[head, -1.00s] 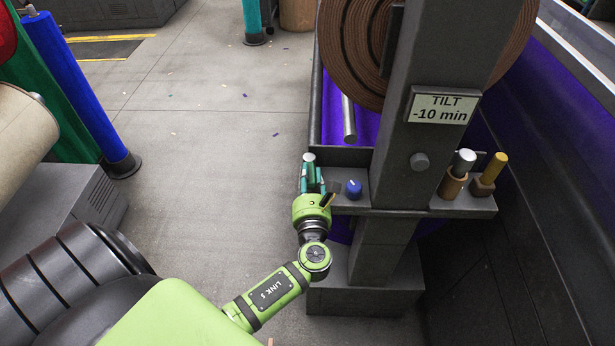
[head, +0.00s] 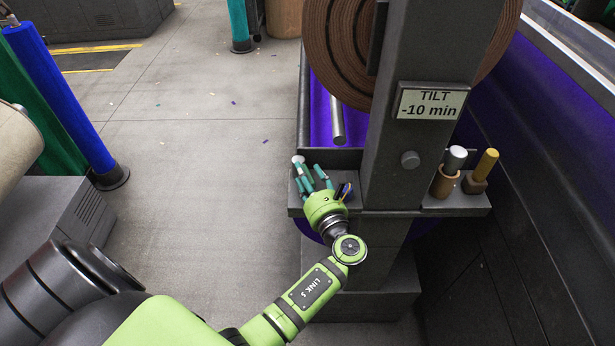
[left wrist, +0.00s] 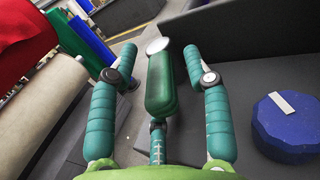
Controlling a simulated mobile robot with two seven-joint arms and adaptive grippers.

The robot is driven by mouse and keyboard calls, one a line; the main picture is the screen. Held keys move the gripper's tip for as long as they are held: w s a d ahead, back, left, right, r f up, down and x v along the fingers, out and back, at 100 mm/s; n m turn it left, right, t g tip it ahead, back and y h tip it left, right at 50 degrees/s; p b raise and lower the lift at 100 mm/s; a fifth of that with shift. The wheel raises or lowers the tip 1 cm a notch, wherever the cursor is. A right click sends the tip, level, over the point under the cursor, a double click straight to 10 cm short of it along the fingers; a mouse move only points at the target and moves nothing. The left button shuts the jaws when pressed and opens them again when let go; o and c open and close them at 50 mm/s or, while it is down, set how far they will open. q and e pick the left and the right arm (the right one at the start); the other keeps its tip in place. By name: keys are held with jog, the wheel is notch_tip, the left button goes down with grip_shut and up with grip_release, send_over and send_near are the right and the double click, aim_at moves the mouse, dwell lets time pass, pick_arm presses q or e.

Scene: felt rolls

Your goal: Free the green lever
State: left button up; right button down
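The green lever (left wrist: 160,85) has a dark green grip and a silver top; in the left wrist view it stands between my left gripper's two teal fingers (left wrist: 160,100), with gaps on both sides. In the head view its silver top (head: 298,159) shows at the left end of the grey shelf (head: 408,202), while its lower part is mostly hidden by the fingers. My left gripper (head: 312,175) is open around the lever, reaching in from the front right. My right gripper is in neither view.
A blue knob (left wrist: 288,125) with a white mark sits right of the fingers. A grey post (head: 420,115) with a TILT sign (head: 431,101) rises beyond it. Silver-topped (head: 455,158) and yellow (head: 487,164) handles stand right of the post. Open floor (head: 200,190) lies left.

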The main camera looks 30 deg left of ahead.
pick_arm(q)
jog(key=shift+s+d+f, duration=0.1)
jog(key=shift+s+d, duration=0.25)
jog(key=shift+d, duration=0.05)
jog(key=v, duration=0.6)
jog(key=shift+s+d, duration=0.1)
jog(key=shift+d, duration=0.15)
jog(key=shift+c, duration=0.4)
